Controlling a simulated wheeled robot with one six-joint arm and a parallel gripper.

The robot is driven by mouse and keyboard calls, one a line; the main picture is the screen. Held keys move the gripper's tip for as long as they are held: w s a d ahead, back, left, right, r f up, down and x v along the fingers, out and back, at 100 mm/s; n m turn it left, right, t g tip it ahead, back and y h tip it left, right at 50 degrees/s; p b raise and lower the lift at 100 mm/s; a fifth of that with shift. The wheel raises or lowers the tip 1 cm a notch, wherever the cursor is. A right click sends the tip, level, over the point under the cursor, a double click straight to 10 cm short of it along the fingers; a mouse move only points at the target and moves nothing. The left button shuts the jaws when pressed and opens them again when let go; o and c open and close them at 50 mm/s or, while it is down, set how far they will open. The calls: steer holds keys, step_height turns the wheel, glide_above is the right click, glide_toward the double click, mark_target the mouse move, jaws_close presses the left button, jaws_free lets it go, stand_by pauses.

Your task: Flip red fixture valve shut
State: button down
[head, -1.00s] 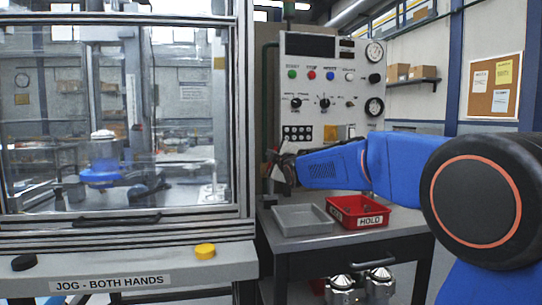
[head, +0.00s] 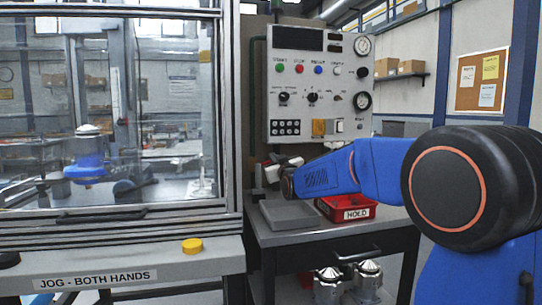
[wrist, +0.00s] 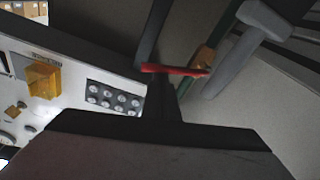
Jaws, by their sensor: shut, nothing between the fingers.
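The red valve lever (wrist: 175,70) shows in the wrist view as a thin bar across the picture, just beyond my fingertips. Its right end meets a brass valve body (wrist: 203,58) on a green pipe. The lever lies at an angle across the pipe's line. My gripper (wrist: 164,88) is shut and empty, its dark fingers pointing at the left half of the lever. I cannot tell whether they touch it. In the head view my gripper (head: 272,168) is in front of the pipe's lower part, and the lever is too small to make out there.
The control panel (head: 308,85) stands right of the green pipe (head: 256,80). A grey bracket (wrist: 235,45) is close to the valve in the wrist view. Below my arm are a grey tray (head: 290,214) and a red HOLD bin (head: 357,213). The glazed enclosure (head: 232,110) stands left.

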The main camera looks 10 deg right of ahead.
steer(key=shift+d+f+m, duration=0.2)
steer(key=shift+f+m, duration=0.35)
steer(key=shift+d+f+m, duration=0.2)
steer(key=shift+f+m, duration=0.35)
steer(key=shift+f, duration=0.1)
step_height(320, 180, up, 10)
steer(key=shift+r, duration=0.15)
stand_by(0.4)
